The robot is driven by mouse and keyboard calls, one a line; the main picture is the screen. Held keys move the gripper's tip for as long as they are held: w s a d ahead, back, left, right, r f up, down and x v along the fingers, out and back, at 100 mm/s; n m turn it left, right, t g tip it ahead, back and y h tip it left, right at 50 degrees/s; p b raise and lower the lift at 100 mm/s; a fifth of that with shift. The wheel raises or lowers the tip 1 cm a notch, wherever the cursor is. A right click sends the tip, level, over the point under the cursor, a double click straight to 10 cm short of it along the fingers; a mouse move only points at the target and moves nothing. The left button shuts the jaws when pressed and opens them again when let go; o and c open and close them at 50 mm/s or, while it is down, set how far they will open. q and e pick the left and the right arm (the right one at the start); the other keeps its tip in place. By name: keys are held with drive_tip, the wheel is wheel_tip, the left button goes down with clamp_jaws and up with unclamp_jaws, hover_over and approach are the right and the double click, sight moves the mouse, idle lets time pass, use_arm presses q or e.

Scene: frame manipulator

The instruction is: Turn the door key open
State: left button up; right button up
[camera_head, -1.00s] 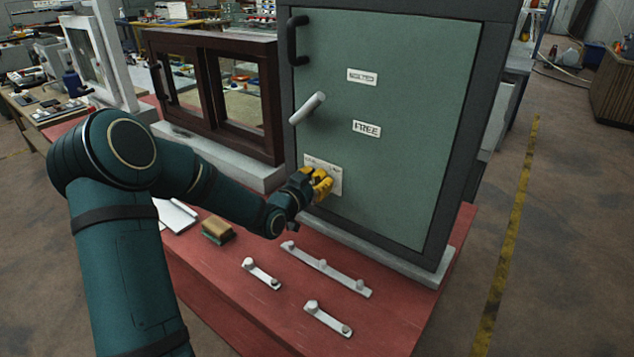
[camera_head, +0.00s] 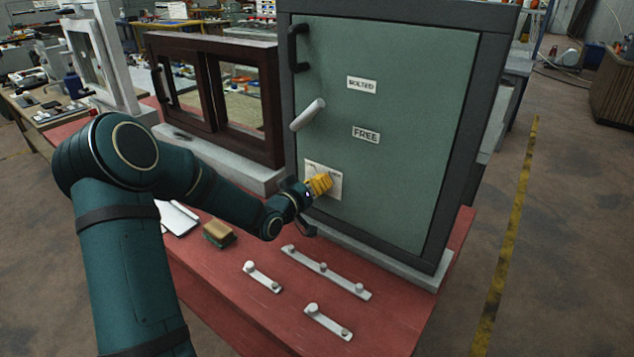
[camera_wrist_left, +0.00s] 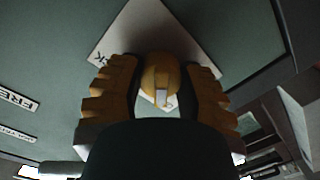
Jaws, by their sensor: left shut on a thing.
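The green door (camera_head: 410,120) of the grey-framed cabinet stands closed. A pale lock plate (camera_head: 334,190) is on its lower left part; it also shows in the left wrist view (camera_wrist_left: 143,28). The brass-coloured round head of the key (camera_wrist_left: 158,76) sits between my left fingers in the left wrist view. My left gripper (camera_head: 320,184), with yellow ridged fingers, is shut on the key in front of the plate. The fingers hide the key in the head view. My right gripper is not in view.
A light lever handle (camera_head: 308,115) and a dark pull handle (camera_head: 298,42) stick out above the plate. Labels BOLTED (camera_head: 362,85) and FREE (camera_head: 366,134) are on the door. A brown window frame (camera_head: 220,90) stands left. Pale bars (camera_head: 325,272) and a sponge-like block (camera_head: 218,233) lie on the red table.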

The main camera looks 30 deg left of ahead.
use_arm(q)
drive_tip(key=shift+r+n, duration=0.15)
drive_tip(key=shift+n, duration=0.15)
idle(0.4)
drive_tip(key=o, duration=1.2)
drive_tip(key=shift+o, duration=0.2)
drive_tip(key=s, duration=1.2)
drive_tip(key=shift+a+r, duration=0.25)
drive_tip(key=shift+a, duration=0.2)
